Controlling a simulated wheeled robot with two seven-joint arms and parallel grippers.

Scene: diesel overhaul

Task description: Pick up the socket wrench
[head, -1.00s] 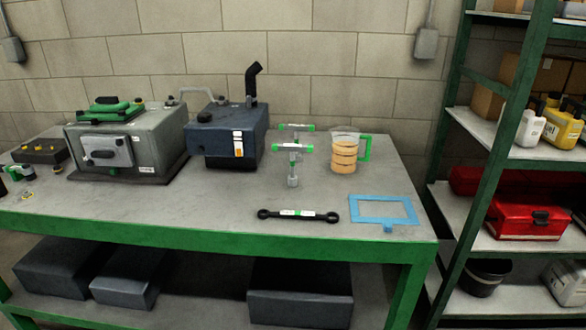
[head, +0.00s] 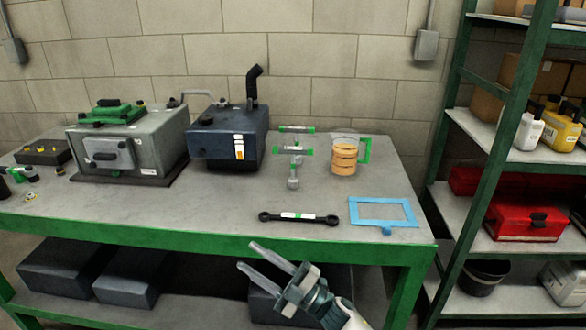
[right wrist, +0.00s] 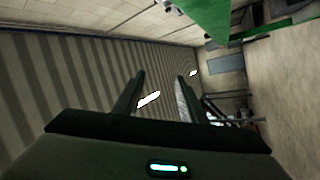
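A T-handled tool (head: 294,151) with green grips and a metal socket at its lower end is on the bench right of the dark blue box; it looks like the socket wrench. A second green-ended bar (head: 296,129) shows just behind it, and I cannot tell whether the two are joined. A black double-ended wrench (head: 298,217) with a white and green label lies near the front edge. My right gripper (head: 250,256) is in front of the bench edge, open and empty; its parted fingers also show in the right wrist view (right wrist: 160,92). My left gripper is out of view.
The green-edged bench (head: 170,215) has free room at its front middle. A measuring jug (head: 344,158) with amber liquid stands right of the T-handled tool. A blue frame (head: 381,212) lies at the front right. A grey engine block (head: 125,145) and the dark blue box (head: 222,140) stand behind.

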